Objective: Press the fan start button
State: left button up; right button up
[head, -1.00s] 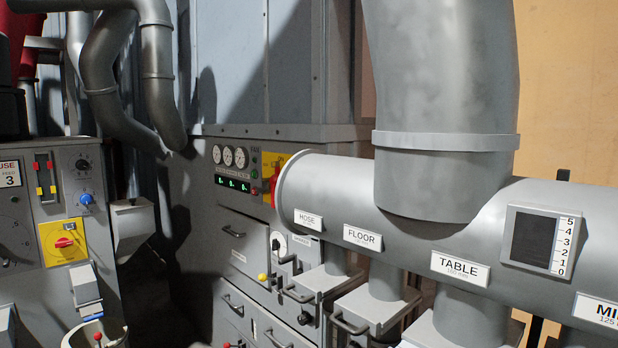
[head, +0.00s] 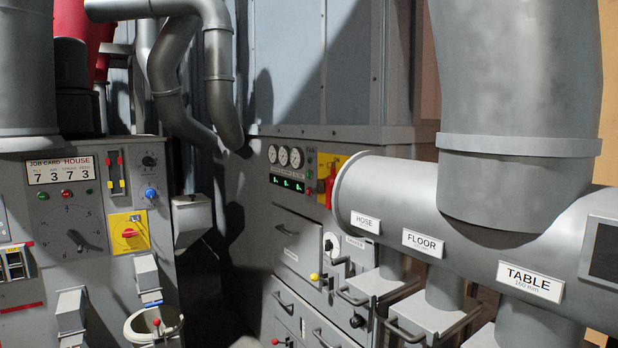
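The grey cabinet (head: 252,185) in the middle carries a control panel with three round gauges (head: 284,156) and a dark strip of green displays (head: 287,183) below them. Right of the gauges is a narrow column of small controls, with a green one (head: 309,175) and a red one (head: 309,191). Neither of my grippers is in view.
A large horizontal duct (head: 460,215) labelled HOSE, FLOOR and TABLE juts across the right foreground. On the left, a machine panel has a JOB CARD display (head: 62,170) and a yellow plate with a red knob (head: 128,232). A dark gap (head: 215,290) separates this machine from the cabinet.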

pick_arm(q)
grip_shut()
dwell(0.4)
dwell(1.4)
